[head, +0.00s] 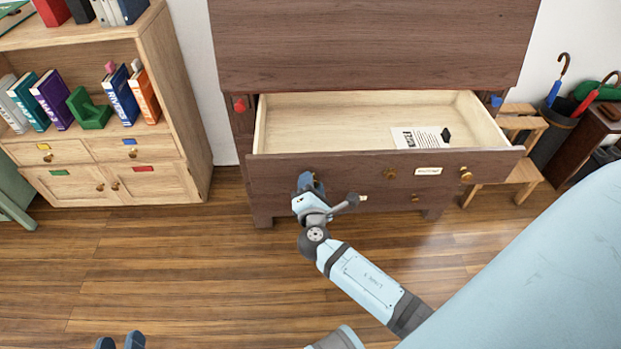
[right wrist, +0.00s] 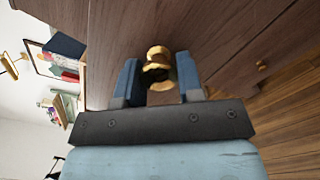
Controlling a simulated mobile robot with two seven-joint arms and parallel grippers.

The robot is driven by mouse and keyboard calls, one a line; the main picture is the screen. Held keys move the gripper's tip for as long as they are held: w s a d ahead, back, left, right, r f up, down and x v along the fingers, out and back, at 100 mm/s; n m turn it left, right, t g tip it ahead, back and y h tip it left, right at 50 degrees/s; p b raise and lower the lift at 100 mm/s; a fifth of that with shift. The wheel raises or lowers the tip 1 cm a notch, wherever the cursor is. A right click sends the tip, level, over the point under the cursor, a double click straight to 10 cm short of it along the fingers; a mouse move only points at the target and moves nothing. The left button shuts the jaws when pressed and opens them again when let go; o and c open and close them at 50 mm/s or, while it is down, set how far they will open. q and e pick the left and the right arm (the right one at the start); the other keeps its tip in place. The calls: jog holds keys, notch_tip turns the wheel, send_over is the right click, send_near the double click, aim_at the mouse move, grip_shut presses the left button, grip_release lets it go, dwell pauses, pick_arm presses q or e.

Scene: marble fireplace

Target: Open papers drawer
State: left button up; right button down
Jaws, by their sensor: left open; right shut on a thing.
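The dark wooden cabinet's drawer (head: 340,168) is pulled out in the head view, its pale inside showing. A printed paper (head: 418,137) with a small black object on it lies inside at the right. The front has a white label (head: 428,171), its writing too small to read, and a brass knob (head: 465,174) at the right. My right gripper (head: 308,182) is at the front's left part, shut on a brass knob (right wrist: 157,66) that shows between its fingers in the right wrist view. My left gripper (head: 120,342) is open and empty over the floor, low at the left.
A pale bookshelf (head: 165,95) with books and small cupboards stands at the left. At the right are a wooden step stool (head: 522,180) and an umbrella bin (head: 550,130). The wooden floor (head: 180,265) before the cabinet is clear.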

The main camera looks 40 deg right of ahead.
pick_arm(q)
jog(key=shift+s, duration=0.1)
pick_arm(e)
jog(key=shift+s, duration=0.15)
jog(key=c, duration=0.8)
grip_release()
jog(key=shift+o, duration=0.2)
pick_arm(q)
jog(key=shift+s+a, duration=0.1)
pick_arm(e)
jog(key=shift+a, duration=0.1)
